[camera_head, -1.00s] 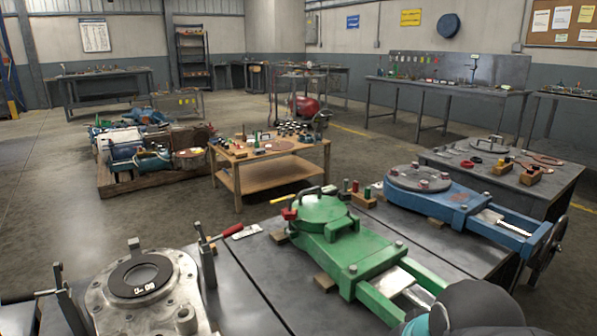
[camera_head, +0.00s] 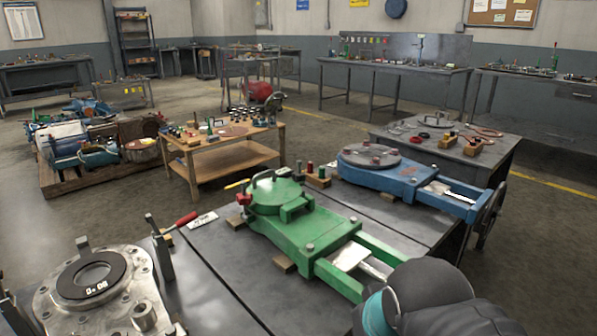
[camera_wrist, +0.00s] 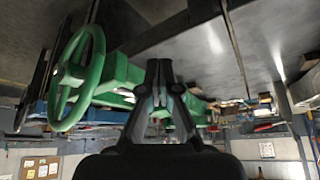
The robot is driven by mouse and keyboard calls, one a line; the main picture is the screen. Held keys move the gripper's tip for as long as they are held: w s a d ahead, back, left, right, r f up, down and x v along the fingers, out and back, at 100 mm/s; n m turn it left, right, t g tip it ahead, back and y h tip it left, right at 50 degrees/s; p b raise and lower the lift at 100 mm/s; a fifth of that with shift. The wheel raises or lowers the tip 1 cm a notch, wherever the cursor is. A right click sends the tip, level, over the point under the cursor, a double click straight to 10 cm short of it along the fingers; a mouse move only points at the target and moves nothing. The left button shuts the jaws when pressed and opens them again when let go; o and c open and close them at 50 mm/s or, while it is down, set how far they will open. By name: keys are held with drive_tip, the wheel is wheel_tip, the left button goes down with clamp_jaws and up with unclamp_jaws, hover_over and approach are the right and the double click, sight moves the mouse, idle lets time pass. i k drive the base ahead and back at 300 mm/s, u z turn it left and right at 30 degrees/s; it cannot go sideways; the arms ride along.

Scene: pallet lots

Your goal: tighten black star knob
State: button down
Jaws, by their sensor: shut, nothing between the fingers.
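I cannot make out a black star knob in either view. My gripper (camera_wrist: 159,72) is in the middle of the wrist view, its dark fingers shut together with nothing between them. A green handwheel (camera_wrist: 72,77) shows to its left in that view, apart from the fingers. The green gate valve (camera_head: 318,238) lies on the dark bench in the head view, with my arm in front of its near right end. A silver flanged plate with a black gauge ring (camera_head: 95,280) is at the lower left.
A blue gate valve (camera_head: 405,181) lies farther back on the bench. A red-handled tool (camera_head: 181,223) and a white tag (camera_head: 202,220) lie between plate and green valve. A wooden cart (camera_head: 225,158) and a loaded pallet (camera_head: 85,180) stand beyond. Open floor lies around them.

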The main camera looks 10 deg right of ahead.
sight(296, 177)
drive_tip(key=k, duration=0.5)
drive_tip(key=z, duration=2)
drive_tip(key=i, duration=2)
drive_tip(key=u, duration=2.65)
drive_tip(key=i, duration=0.5)
